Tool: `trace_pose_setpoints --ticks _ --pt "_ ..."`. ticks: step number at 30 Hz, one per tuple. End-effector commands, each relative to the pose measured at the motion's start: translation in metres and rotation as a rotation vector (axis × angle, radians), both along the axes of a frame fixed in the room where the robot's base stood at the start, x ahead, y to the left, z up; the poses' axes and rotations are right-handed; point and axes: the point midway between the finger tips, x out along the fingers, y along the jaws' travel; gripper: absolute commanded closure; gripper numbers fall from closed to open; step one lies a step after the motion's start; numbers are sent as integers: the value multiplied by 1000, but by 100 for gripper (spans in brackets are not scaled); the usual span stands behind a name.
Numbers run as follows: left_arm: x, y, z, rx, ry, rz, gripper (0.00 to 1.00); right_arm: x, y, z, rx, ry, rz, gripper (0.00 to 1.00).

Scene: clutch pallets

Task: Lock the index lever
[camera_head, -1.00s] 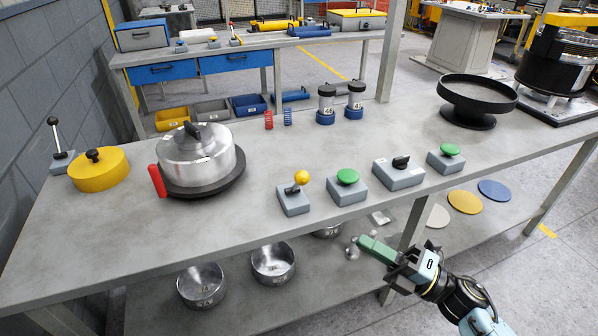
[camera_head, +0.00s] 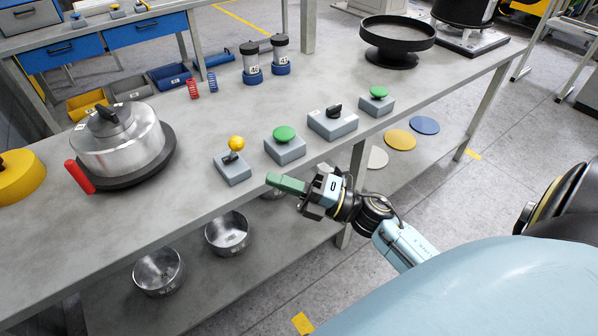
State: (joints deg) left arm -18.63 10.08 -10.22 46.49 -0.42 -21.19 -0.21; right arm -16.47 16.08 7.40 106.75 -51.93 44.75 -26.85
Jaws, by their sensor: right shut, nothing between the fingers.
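A small grey box with a short lever tipped by a yellow ball (camera_head: 237,143) sits near the table's front edge; no label shows which control is the index lever. My right gripper (camera_head: 280,183) comes in from the right with its greenish fingers together and empty. It points left, just off the front edge, below and right of the lever box and apart from it. To the left, a silver lidded pot (camera_head: 118,145) sits on a dark round base with a red handle (camera_head: 79,176). My left gripper is not in view.
Right of the lever box stand a green button box (camera_head: 285,146), a black-knob box (camera_head: 333,123) and another green button box (camera_head: 376,101). A yellow round part (camera_head: 18,178) is cut off at left. Metal bowls (camera_head: 228,233) lie on the lower shelf. Table between pot and lever box is clear.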

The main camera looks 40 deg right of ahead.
Motion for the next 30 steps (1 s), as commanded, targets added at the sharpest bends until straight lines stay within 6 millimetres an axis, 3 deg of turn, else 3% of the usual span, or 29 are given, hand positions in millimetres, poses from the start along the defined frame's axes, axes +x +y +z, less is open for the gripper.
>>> trace_pose_setpoints --ticks 5,12,30 --pt "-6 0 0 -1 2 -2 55 28 25 12 2 -4 1 100" --pt "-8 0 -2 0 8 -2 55 57 20 21 0 1 -1 100" --pt "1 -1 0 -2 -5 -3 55 64 18 23 -1 4 -1 100"
